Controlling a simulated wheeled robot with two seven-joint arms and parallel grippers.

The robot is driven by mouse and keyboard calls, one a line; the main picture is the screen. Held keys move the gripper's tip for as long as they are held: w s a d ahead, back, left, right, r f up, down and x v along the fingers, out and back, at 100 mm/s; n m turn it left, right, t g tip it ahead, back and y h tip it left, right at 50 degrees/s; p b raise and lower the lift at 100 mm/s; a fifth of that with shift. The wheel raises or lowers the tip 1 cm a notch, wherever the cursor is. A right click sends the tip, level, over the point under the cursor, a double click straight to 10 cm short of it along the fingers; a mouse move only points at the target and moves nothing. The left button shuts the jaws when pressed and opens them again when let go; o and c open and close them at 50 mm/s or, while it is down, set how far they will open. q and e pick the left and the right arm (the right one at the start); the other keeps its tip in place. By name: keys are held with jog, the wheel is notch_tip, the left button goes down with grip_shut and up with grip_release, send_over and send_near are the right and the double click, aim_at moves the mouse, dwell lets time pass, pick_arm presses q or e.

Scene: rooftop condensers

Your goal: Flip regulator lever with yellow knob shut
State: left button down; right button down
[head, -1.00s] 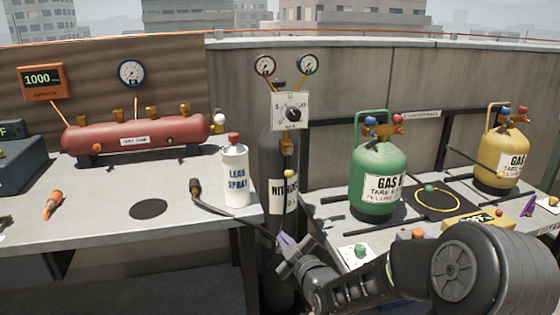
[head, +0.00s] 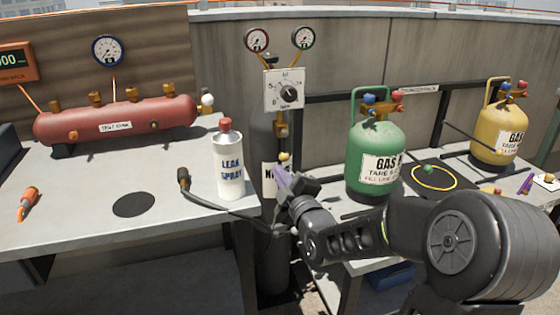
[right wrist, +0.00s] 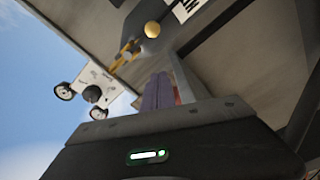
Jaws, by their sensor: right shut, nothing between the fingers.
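The yellow knob (head: 284,156) of the regulator lever sits below the regulator panel (head: 286,90), in front of the dark nitrogen cylinder (head: 263,137). In the right wrist view the yellow knob (right wrist: 152,29) shows near the top, with the brass lever parts (right wrist: 126,54) and panel (right wrist: 94,88) to its left. My right gripper (head: 281,178) is shut and empty, its purple fingertips just below the knob and seemingly apart from it. The purple fingers (right wrist: 158,92) also show in the right wrist view. My left gripper is not in view.
A leak spray bottle (head: 229,170) stands on the left bench beside the cylinder, with a black hose (head: 215,210) running past it. A green gas cylinder (head: 377,150) and a yellow one (head: 497,130) stand on the right bench. A red tank (head: 115,118) is at the back left.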

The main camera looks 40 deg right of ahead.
aim_at(284, 149)
jog(key=w+d+f+b, duration=0.1)
jog(key=w+d, duration=0.4)
jog(key=w, duration=0.2)
jog(key=shift+w+d+f, duration=0.3)
jog(key=shift+w+d, duration=0.05)
